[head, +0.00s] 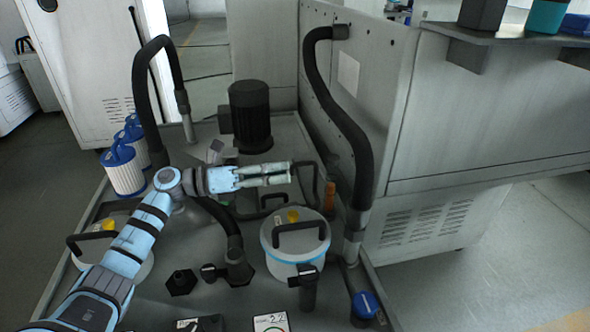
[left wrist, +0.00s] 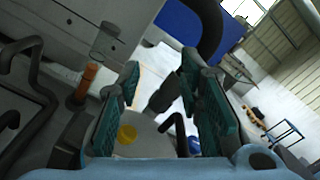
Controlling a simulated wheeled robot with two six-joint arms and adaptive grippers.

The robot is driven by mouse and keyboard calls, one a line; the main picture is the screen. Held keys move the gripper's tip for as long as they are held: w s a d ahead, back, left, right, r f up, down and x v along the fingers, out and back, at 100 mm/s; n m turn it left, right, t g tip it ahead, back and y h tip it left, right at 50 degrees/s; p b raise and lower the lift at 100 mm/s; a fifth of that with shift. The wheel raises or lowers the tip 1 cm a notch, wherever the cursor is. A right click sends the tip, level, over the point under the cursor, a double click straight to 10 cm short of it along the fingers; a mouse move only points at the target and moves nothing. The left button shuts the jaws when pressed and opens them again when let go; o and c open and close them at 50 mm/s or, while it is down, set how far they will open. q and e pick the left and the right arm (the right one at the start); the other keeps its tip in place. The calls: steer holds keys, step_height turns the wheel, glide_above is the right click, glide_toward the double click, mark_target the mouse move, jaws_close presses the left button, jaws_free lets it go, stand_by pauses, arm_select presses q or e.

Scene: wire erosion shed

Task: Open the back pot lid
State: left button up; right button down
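A round pot with a pale lid (head: 286,254) and a blue rim stands right of centre in the head view. Its lid has a black bar handle (head: 301,227) and a yellow knob (head: 293,215), and looks closed. A second pot (head: 137,267) with a black handle stands at the left, partly hidden by my left arm. I cannot tell which is the back pot. My left gripper (head: 291,173) is open and empty, beyond and above the right pot. In the left wrist view, a yellow knob (left wrist: 127,133) and black handle (left wrist: 180,133) show between the fingers (left wrist: 158,90). My right gripper is out of view.
A black motor (head: 250,115) stands behind the gripper. Thick black hoses rise at left (head: 143,95) and right (head: 350,125). An orange-brown part (head: 330,196) is close to the right pot. Black valves (head: 237,268) stand in front. White-and-blue filter cartridges (head: 122,170) are at left.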

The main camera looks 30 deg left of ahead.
arm_select(q)
steer(key=v, duration=0.7)
steer(key=shift+s+a, duration=0.2)
steer(key=shift+a, duration=0.05)
steer(key=shift+c, duration=0.3)
